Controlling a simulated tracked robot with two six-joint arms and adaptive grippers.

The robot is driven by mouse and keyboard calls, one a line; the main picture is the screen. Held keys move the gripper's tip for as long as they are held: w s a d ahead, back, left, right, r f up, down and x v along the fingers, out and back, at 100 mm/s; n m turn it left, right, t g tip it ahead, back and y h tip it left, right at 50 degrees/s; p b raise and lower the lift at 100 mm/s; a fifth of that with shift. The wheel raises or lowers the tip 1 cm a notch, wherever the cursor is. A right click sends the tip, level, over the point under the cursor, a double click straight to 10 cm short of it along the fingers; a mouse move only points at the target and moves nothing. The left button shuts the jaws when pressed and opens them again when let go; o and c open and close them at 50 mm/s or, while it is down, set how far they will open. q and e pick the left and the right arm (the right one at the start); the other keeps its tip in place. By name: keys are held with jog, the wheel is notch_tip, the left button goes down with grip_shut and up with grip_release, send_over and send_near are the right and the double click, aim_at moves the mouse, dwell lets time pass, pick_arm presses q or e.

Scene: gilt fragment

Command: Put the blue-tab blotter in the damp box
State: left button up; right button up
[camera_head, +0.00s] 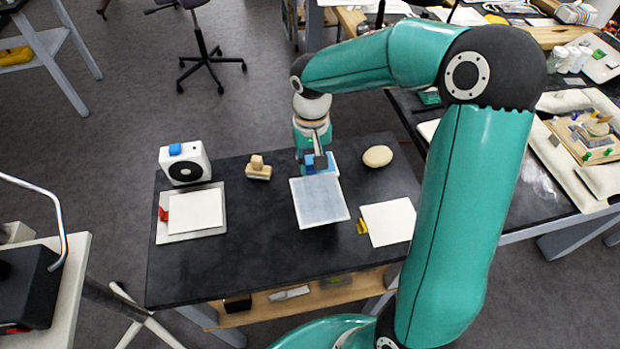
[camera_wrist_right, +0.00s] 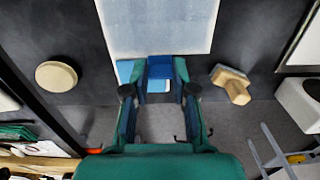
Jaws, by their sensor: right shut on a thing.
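The blue-tab blotter (camera_head: 320,201) is a pale square sheet near the middle of the dark table. Its blue tab (camera_wrist_right: 160,68) is between the fingers of my right gripper (camera_head: 316,163), which is shut on it. The sheet extends from the gripper toward the table's front; it seems to be held above the table, with a dark shadow by its near edge. The gripper (camera_wrist_right: 158,78) also shows in the wrist view. I cannot tell which thing is the damp box. My left gripper is not in view.
A red-tab sheet (camera_head: 196,211) lies on a pale board at left; a yellow-tab sheet (camera_head: 388,222) lies at right. A white device (camera_head: 187,164), a wooden block (camera_head: 258,169) and a cream oval (camera_head: 377,156) stand behind. A light-blue piece (camera_wrist_right: 124,70) shows beside the tab.

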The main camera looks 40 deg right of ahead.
aim_at(311, 180)
jog(key=shift+f, duration=3.15)
jog(key=shift+f, duration=0.15)
jog(key=o, duration=0.8)
jog(key=shift+o, duration=0.2)
